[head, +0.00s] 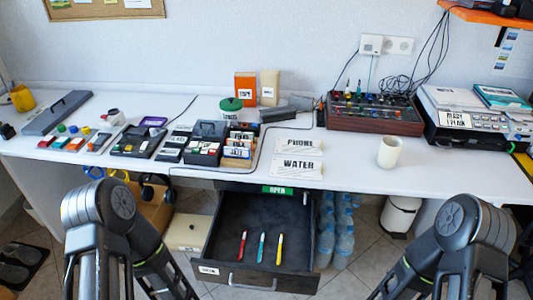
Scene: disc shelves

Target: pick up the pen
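Three slim pen-like items lie apart in an open dark drawer under the table: a red one (242,246), a teal one (261,247) and a yellow one (280,248). They lie near the front of the drawer (285,212), roughly side by side. I cannot tell which of them is the pen the task names. My two arms show at the lower left and lower right, on either side of the drawer. Both grippers are outside the picture, so their state is hidden.
The white table (360,177) above the drawer holds labelled boxes, a white cup (389,152), a WATER sign (297,167) and a mixer-like device (375,114). Water bottles (335,230) stand right of the drawer. A cardboard box (155,205) and a pale box (188,232) stand left.

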